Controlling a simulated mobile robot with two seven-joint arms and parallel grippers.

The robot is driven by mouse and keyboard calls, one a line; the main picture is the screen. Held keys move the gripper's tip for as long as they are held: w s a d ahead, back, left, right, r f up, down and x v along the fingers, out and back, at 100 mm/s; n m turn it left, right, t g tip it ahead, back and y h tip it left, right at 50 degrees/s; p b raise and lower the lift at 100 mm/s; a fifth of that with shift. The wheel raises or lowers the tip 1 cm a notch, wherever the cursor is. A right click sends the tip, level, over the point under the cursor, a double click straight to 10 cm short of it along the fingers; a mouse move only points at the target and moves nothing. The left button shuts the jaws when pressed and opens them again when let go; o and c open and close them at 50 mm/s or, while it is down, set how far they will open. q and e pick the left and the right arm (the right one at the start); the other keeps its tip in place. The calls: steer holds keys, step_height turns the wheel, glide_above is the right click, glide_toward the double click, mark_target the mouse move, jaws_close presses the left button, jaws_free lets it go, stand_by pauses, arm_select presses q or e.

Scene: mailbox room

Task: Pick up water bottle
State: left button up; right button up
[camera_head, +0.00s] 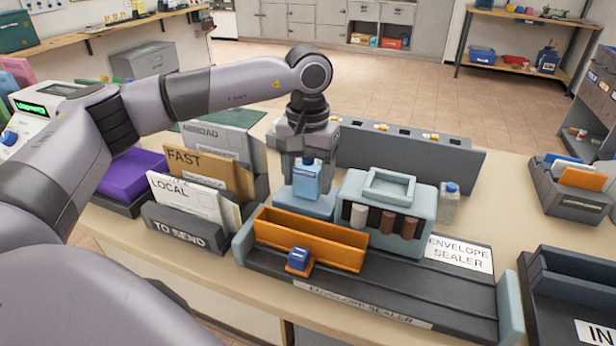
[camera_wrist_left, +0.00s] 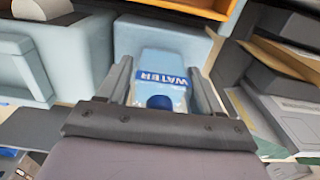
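The water bottle (camera_head: 307,181) is light blue with a blue label and stands between the fingers of my left gripper (camera_head: 309,160), over the light blue end block of the envelope sealer. In the left wrist view the bottle (camera_wrist_left: 162,72) shows its WATER label and dark blue cap, cap towards the palm. The fingers of my left gripper (camera_wrist_left: 162,82) lie along both sides of the bottle and look closed on it. Whether the bottle's base touches the block is hard to tell. My right gripper is not in view.
A clear bottle with a blue cap (camera_head: 449,204) stands right of the sealer machine (camera_head: 386,205). An orange tray (camera_head: 310,243) and small blue stamp (camera_head: 299,260) are in front. Letter holders (camera_head: 186,235) stand left, a long grey rack (camera_head: 408,152) behind.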

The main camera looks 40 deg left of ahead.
arm_select(q)
steer(key=c, duration=0.6)
steer(key=shift+r, duration=0.1)
